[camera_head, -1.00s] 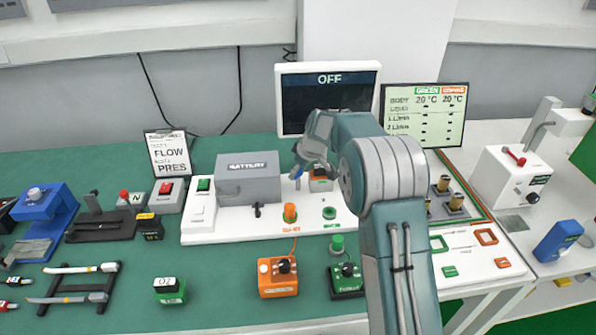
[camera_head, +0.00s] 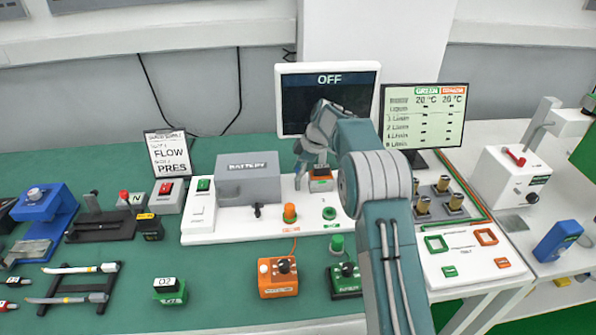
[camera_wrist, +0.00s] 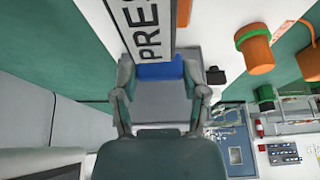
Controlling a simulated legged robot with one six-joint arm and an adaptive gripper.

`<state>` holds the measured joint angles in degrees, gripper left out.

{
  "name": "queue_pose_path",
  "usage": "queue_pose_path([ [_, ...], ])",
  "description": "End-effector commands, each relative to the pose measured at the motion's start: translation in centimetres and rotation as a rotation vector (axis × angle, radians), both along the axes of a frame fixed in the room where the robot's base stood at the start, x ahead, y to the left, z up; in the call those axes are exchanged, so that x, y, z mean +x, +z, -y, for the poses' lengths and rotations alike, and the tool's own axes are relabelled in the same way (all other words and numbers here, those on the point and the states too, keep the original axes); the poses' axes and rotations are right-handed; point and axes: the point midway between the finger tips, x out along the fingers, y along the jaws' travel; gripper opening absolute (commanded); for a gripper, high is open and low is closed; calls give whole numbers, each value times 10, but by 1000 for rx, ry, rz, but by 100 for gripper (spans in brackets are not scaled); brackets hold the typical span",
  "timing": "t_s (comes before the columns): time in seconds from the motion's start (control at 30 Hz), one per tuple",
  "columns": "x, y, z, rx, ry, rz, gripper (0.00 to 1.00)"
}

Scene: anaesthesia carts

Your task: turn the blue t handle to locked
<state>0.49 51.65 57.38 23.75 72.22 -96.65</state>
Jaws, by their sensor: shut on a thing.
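The blue T handle (camera_wrist: 160,71) shows in the wrist view as a blue block between my fingers, in front of a grey box face. My gripper (camera_wrist: 160,85) is shut on it, with one finger on each side. In the head view my gripper (camera_head: 303,178) is low over the white panel, just right of the grey battery box, and the handle is hidden by it. Whether the handle points to locked cannot be told.
The grey battery box (camera_head: 247,178) stands left of my gripper. An orange knob (camera_head: 290,212) and a green knob (camera_head: 329,213) stand in front. The screen (camera_head: 328,98) reading OFF is behind.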

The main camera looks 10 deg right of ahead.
Motion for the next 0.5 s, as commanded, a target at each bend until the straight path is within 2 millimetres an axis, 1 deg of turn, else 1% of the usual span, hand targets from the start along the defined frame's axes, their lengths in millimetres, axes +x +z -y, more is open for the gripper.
queue_pose_path([
  [0.2, 2, -1, 1, -3, 34, 6, 9],
  [0.5, 2, -1, 1, -3, 39, 7, 9],
])
